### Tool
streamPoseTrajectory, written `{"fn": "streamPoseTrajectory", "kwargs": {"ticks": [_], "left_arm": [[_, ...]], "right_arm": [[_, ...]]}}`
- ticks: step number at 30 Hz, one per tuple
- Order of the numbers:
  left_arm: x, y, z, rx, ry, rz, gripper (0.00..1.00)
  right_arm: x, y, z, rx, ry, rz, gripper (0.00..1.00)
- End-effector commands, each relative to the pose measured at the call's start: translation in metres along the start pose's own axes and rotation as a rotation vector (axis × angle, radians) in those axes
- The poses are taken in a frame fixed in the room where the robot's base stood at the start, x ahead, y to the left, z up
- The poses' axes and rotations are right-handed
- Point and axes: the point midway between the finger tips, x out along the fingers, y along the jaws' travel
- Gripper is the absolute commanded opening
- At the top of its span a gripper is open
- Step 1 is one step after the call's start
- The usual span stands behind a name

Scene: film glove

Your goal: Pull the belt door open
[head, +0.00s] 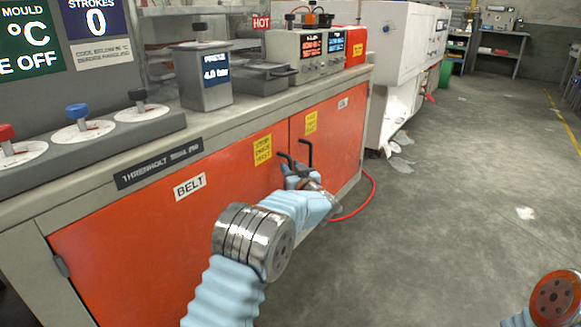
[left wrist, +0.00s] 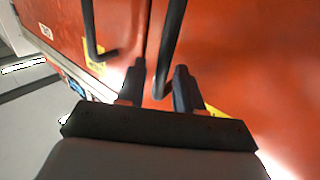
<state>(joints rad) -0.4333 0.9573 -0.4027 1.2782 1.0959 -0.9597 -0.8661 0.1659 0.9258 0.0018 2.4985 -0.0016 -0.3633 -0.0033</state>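The belt door (head: 140,235) is the orange cabinet door with a white BELT label, and it looks shut against the door to its right. Its black bar handle (head: 283,158) stands near the seam. My left gripper (head: 293,172) is at this handle. In the left wrist view the two dark fingers (left wrist: 158,85) stand apart on either side of the belt door's handle (left wrist: 170,40), with gaps visible beside the bar. The belt door also fills the right of that view (left wrist: 245,55). My right gripper is out of view.
The neighbouring orange door (head: 335,140) has its own black handle (head: 305,152) close beside my left gripper. A red hose (head: 368,190) loops onto the floor by the cabinet's right end. The grey floor (head: 440,220) to the right is largely clear.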

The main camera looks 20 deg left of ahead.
Motion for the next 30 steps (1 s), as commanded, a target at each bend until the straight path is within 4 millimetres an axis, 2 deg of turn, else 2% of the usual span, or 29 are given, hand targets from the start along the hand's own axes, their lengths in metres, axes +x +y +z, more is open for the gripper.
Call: {"fn": "streamPoseTrajectory", "kwargs": {"ticks": [4, 12, 19, 30], "left_arm": [[0.0103, -0.0001, -0.0001, 0.001, 0.001, 0.0, 0.35], [0.0118, -0.0001, 0.0001, 0.001, 0.0, 0.001, 0.35], [0.0116, -0.0002, 0.0001, 0.0, 0.0, 0.0, 0.02], [0.0101, 0.0008, 0.0002, 0.0, 0.0, 0.003, 0.0]], "right_arm": [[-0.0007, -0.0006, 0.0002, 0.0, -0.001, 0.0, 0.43], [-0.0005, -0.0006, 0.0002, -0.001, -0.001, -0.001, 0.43], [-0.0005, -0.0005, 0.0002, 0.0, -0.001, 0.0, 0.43], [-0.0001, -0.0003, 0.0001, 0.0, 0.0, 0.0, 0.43]]}}
